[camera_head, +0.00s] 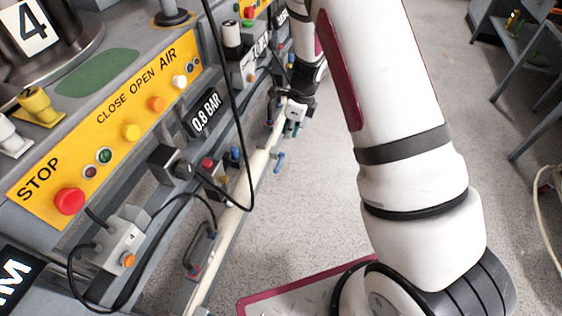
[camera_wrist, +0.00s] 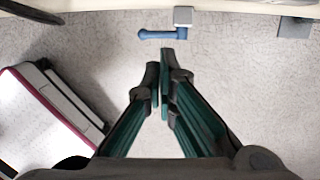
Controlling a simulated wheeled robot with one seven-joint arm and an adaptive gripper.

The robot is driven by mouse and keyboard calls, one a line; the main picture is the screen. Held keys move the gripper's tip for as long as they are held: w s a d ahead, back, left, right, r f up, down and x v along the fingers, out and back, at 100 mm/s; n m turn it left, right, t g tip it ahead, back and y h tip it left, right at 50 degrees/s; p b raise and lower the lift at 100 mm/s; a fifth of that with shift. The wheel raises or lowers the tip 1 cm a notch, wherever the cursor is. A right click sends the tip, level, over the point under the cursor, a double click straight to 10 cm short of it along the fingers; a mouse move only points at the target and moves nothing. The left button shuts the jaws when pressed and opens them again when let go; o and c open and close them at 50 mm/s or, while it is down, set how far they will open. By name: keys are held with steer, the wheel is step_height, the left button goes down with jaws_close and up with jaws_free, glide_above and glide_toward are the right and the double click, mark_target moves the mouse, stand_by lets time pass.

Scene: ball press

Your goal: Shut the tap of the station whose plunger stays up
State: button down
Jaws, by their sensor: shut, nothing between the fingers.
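A blue tap lever (camera_head: 279,160) hangs from the pale rail along the bench front in the head view. In the wrist view a blue lever (camera_wrist: 160,34) lies sideways, its right end at a grey block (camera_wrist: 183,15). My gripper (camera_head: 292,128) is beside the rail in the head view. In the wrist view its green-padded fingers (camera_wrist: 163,75) are shut and empty, their tips just below the lever in the picture with a small gap. The nearest station carries a number 4 plate (camera_head: 33,28). Which plunger stays up cannot be told.
The yellow panel (camera_head: 128,132) has several buttons, including a red stop button (camera_head: 69,201). A black cable (camera_head: 236,95) hangs in front of the bench. A 0.8 BAR sign (camera_head: 206,111) is beside the panel. Grey floor right of the rail is open. A shelf (camera_head: 530,65) stands far right.

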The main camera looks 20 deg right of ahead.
mark_target(279, 163)
steer(key=shift+f, duration=0.1)
steer(key=f+b, duration=0.2)
steer(key=f, duration=0.2)
steer(key=w+a+f+b, duration=0.1)
steer(key=f+b, duration=0.1)
steer(key=f, duration=0.3)
steer(key=a+f+b, duration=0.1)
steer(key=f+b, duration=0.1)
steer(key=f, duration=0.2)
steer(key=shift+w+a+f, duration=0.1)
steer(key=shift+w+f, duration=0.2)
